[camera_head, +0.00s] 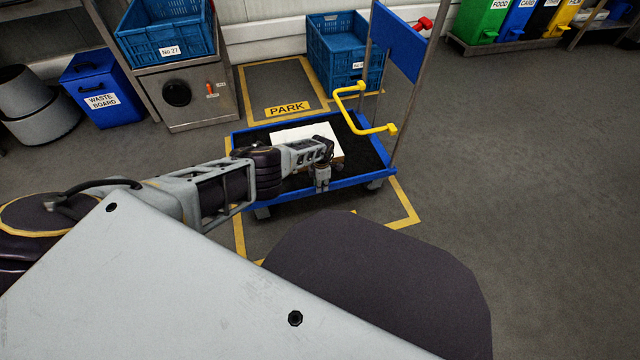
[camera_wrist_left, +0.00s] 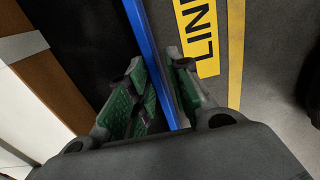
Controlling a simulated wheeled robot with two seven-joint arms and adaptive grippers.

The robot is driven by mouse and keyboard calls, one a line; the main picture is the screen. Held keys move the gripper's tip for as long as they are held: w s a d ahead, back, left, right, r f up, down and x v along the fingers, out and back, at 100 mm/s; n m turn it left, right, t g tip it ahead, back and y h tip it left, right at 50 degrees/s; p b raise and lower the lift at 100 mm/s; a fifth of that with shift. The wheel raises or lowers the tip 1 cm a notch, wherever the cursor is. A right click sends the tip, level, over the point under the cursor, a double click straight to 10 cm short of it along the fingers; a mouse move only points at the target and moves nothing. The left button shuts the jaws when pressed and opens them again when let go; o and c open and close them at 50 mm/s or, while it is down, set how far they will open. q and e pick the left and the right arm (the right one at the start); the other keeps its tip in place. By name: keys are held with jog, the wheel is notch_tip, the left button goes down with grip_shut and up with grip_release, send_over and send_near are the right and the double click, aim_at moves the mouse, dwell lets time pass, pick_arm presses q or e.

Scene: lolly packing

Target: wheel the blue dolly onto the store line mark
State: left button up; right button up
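The blue dolly (camera_head: 345,183) has a black deck, a blue upright panel (camera_head: 398,42) and a yellow handle (camera_head: 362,88). A white-topped box (camera_head: 303,132) lies on its deck. My left gripper (camera_head: 322,184) is at the dolly's near edge. In the left wrist view, its green-padded fingers (camera_wrist_left: 160,92) straddle the blue rim (camera_wrist_left: 148,50), with a gap visible on the right side. The yellow-outlined line mark (camera_head: 405,205) lies around and under the dolly; its yellow label (camera_wrist_left: 203,45), reading "LIN", shows beside the rim. My right gripper is out of view.
The PARK mark (camera_head: 285,82) lies behind the dolly. A blue crate (camera_head: 335,48) stands at the back, close to the dolly's panel. A blue waste bin (camera_head: 97,92) and a grey cabinet (camera_head: 190,92) stand at the left. The floor at right (camera_head: 520,150) is clear.

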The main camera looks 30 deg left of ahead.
pick_arm(q)
jog(key=o, duration=0.4)
jog(key=shift+s+d+f, duration=0.1)
jog(key=shift+s+d, duration=0.05)
jog(key=shift+d, duration=0.25)
jog(key=shift+a, duration=0.25)
jog(key=shift+w+a+r, duration=0.15)
jog(key=shift+w+r, duration=0.2)
jog(key=shift+r, duration=0.15)
jog(key=shift+r, duration=0.15)
jog(key=shift+s+r, duration=0.15)
jog(key=shift+r, duration=0.8)
jog(key=shift+s+d+r, duration=0.1)
jog(key=shift+r, duration=2.15)
jog(key=shift+d+r, duration=0.1)
jog(key=shift+r, duration=2.1)
